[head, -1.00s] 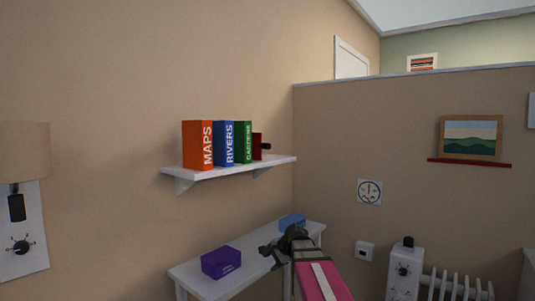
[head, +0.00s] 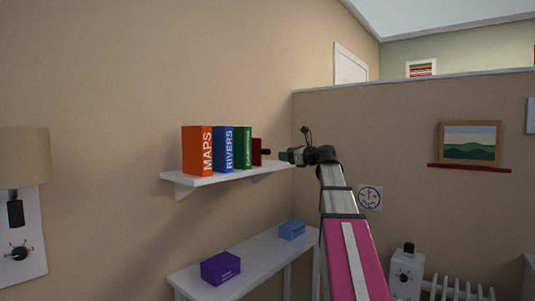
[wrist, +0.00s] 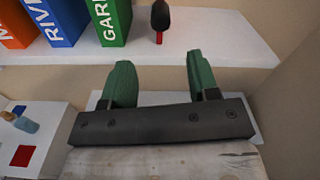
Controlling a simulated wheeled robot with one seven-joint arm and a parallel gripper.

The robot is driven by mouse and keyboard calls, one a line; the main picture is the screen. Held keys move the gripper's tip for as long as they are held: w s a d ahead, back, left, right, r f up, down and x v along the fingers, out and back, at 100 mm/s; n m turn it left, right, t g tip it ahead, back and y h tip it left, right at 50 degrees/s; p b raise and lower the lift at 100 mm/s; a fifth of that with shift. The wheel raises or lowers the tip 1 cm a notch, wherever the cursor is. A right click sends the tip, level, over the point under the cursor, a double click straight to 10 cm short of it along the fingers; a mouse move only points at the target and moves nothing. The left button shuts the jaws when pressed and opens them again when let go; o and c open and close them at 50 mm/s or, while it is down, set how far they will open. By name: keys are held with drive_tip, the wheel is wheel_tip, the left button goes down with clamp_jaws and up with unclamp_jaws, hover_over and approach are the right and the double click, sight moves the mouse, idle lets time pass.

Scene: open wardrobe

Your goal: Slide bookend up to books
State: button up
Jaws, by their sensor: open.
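The bookend (head: 256,151) is dark red with a black knob and stands on the white wall shelf (head: 222,177), at the right end of the books. It also shows in the wrist view (wrist: 159,38), mostly hidden behind its knob. The books stand upright in a row: orange MAPS (head: 197,152), blue RIVERS (head: 224,150) and a green one (head: 243,148). In the wrist view a gap shows between the green book (wrist: 108,22) and the bookend. My gripper (head: 284,156) is open and empty, right of the knob. In the wrist view its green fingers (wrist: 160,68) are apart, short of the shelf's front edge.
A white table (head: 250,262) below the shelf holds a purple box (head: 221,268) and a blue box (head: 291,230). A lamp (head: 22,155) is on the left wall. The shelf right of the bookend is clear.

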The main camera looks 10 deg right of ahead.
sight(269, 152)
drive_tip(key=x, duration=1)
drive_tip(key=shift+w+a+r, duration=0.2)
drive_tip(key=shift+w+r, duration=0.05)
